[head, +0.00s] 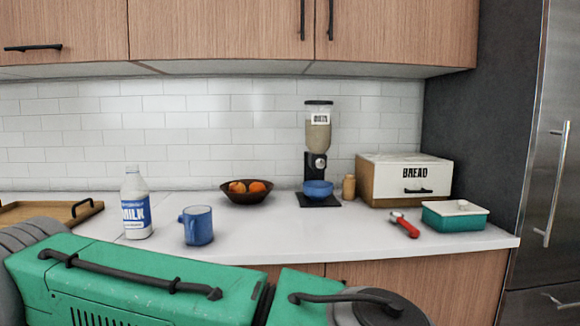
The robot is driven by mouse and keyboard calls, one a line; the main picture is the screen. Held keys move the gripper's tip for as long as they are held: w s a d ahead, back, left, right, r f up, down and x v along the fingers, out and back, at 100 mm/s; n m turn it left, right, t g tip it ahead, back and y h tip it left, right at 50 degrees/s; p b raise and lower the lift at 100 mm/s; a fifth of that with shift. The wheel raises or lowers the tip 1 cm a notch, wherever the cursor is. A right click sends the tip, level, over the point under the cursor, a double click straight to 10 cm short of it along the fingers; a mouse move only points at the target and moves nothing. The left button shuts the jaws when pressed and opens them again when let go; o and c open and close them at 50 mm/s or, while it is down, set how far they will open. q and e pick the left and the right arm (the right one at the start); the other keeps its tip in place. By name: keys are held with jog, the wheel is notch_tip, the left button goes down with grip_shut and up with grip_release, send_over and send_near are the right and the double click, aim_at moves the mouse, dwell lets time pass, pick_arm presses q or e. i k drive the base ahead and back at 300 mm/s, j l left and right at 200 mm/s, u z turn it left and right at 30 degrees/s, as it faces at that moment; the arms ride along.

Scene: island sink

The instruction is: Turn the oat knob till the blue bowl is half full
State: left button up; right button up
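The oat dispenser (318,142) stands at the back of the white counter, right of centre. Its clear hopper holds pale oats under a label. The round oat knob (320,162) is on the front of its black lower part, small in view. The blue bowl (318,189) sits on the black base directly below the knob. I see the bowl from the side and cannot tell how much is in it. Neither of my grippers shows in the head view.
A blue mug (197,226) and milk bottle (136,206) stand front left; a fruit bowl (246,197) is left of the dispenser. To the right are a small jar (349,187), bread box (404,180), red-handled tool (406,226) and green dish (455,217). Counter before the dispenser is clear.

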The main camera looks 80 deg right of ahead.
aim_at(320, 163)
jog(key=z, duration=2.75)
jog(key=i+u, duration=0.2)
jog(key=k+j, duration=0.05)
